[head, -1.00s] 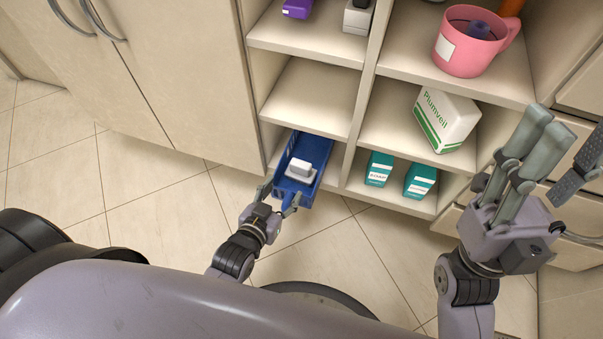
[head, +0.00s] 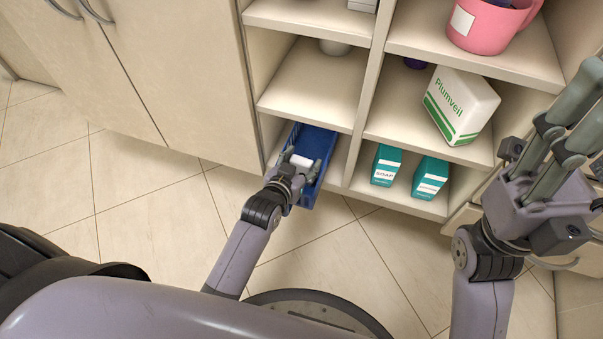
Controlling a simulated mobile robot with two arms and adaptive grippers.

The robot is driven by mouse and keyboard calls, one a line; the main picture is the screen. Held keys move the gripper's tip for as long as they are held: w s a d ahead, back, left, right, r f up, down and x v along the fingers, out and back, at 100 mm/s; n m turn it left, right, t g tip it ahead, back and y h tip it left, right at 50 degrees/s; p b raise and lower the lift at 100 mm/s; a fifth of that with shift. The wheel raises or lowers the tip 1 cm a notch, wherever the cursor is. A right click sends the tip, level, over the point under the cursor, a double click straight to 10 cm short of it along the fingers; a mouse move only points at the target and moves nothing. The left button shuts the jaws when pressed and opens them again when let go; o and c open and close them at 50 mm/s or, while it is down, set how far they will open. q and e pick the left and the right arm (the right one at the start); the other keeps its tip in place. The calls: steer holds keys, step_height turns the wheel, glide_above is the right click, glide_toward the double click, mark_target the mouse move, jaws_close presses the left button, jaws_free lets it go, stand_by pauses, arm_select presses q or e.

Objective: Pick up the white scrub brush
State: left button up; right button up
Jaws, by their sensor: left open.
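The white scrub brush (head: 301,160) lies in a blue basket (head: 322,142) on the bottom shelf of the left column. My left gripper (head: 302,166) reaches over the basket's front, with its open fingers on either side of the brush. The gripper hides part of the brush, and I cannot tell whether the fingers touch it. My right gripper (head: 572,118) is raised at the right, in front of the shelves, with nothing seen in it. Its fingertips run near the picture edge, so its opening is unclear.
Two teal boxes (head: 386,165) (head: 430,178) stand on the bottom shelf right of the divider. A white Plumveil box (head: 460,105) and a pink mug (head: 490,25) are above them. A closed cabinet door (head: 190,80) is left of the basket.

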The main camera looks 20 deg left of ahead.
arm_select(q)
steer(key=shift+w, duration=0.1)
steer(key=c, duration=0.9)
steer(key=shift+o, duration=0.2)
